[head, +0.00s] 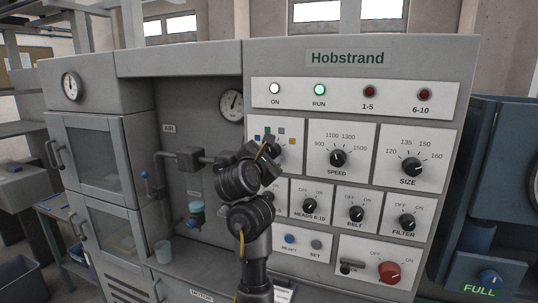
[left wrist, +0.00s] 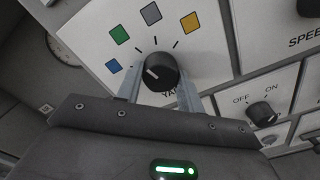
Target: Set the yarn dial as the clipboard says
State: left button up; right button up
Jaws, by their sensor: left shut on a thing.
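The yarn dial (left wrist: 160,72) is a black round knob on a white plate, with blue, green, grey and yellow squares around it. Its white mark is on the left side of the knob in the left wrist view and seems nearest the blue square (left wrist: 112,66). My left gripper (left wrist: 161,88) is shut on the knob, one finger on each side. In the head view my left gripper (head: 268,160) covers part of the dial's plate (head: 295,154). I cannot make out a clipboard for certain, nor read one. My right gripper is not in view.
The speed dial (head: 338,158) and size dial (head: 411,168) are right of the yarn plate. Below are the belt switch (head: 357,214), filter switch (head: 407,222) and red rotary switch (head: 389,272). The RUN lamp (head: 319,89) glows green. Pipes and a gauge (head: 230,105) fill the recess at left.

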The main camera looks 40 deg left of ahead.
pick_arm(q)
jog(key=m, duration=0.7)
jog(key=shift+m, duration=0.4)
jog(key=m, duration=0.4)
jog(key=shift+b, duration=0.4)
jog(key=shift+m, duration=1.8)
jog(key=o, duration=1)
